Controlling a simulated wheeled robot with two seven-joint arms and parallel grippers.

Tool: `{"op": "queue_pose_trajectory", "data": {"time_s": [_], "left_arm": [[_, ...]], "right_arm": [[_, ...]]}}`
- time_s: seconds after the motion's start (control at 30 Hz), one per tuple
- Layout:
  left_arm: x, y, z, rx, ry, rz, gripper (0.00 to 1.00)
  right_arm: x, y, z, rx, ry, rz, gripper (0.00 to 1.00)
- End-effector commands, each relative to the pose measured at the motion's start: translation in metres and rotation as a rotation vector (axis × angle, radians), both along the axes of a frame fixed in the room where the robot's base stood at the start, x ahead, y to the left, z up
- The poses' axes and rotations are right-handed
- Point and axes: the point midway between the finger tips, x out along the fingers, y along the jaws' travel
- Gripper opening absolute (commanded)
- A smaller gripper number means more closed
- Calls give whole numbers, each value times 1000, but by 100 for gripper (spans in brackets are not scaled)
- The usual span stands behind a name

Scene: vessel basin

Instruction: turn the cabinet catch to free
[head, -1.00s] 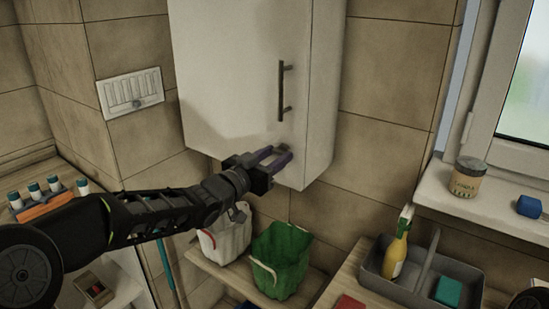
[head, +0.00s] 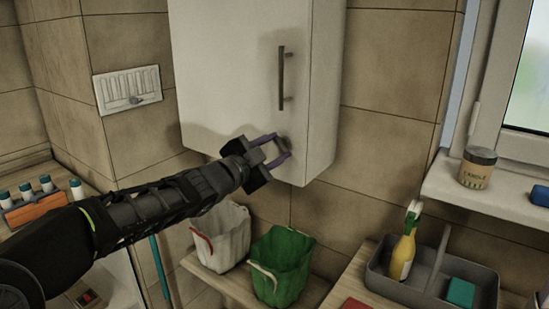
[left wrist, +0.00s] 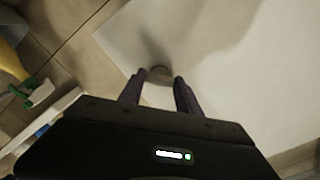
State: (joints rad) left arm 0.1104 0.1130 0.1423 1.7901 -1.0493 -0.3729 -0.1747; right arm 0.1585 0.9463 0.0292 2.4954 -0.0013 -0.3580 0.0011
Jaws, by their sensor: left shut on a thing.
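The white wall cabinet (head: 228,85) hangs in the upper middle of the head view, its door closed as far as I can see. A small grey round catch (head: 285,144) sits low on the door, below the bar handle (head: 281,78). My left gripper (head: 282,148) is at the catch, its purple fingers on either side of it and shut on it. In the left wrist view the catch (left wrist: 160,73) shows between the fingertips (left wrist: 159,82), partly hidden. I cannot read which way the catch is turned. My right gripper is not in view.
Below the cabinet, a white bin (head: 221,238) and a green bin (head: 283,265) stand on a wooden shelf. A grey caddy (head: 405,290) with a yellow bottle (head: 402,257) is at the lower right. A jar (head: 477,167) stands on the windowsill.

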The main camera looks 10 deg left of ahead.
Motion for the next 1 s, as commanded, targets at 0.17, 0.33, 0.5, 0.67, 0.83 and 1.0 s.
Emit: {"op": "queue_pose_trajectory", "data": {"time_s": [0.17, 0.33, 0.5, 0.67, 0.83, 1.0], "left_arm": [[0, 0, -3, 157, -63, -1, 0], [0, 0, -3, 306, -121, -1, 0], [0, 0, -3, 452, -179, 0, 0], [0, 0, -2, 568, -225, 0, 0], [0, 0, -2, 659, -260, 0, 0], [0, 0, -1, 708, -279, 0, 0]], "right_arm": [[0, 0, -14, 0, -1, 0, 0], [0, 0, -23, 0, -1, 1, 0], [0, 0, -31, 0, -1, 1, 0], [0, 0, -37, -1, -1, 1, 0], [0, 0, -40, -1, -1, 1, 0], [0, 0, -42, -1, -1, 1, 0]]}}
